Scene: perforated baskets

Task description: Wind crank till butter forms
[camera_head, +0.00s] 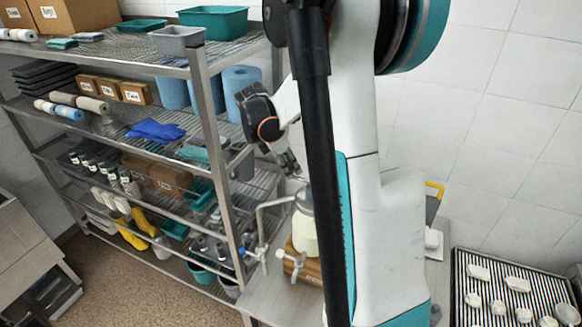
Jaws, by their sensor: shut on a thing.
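A glass churn jar (304,236) with pale yellowish-white contents and a grey top (305,199) stands upright on a brown wooden block (307,267). My black gripper (291,165) reaches down from the upper left to just above the jar top. Its fingers are close together, shut on what seems to be the crank handle. The handle is too small to make out, and the rest of the crank is not clear. My arm and a dark column hide the jar's right side. I cannot tell whether butter has formed.
A bent metal pipe (275,204) and white tap-like fittings (251,255) stand close left of the jar. A loaded wire shelf rack (217,130) fills the left. A striped tray (515,285) with pale pieces lies at lower right. The brown floor (95,265) is open at lower left.

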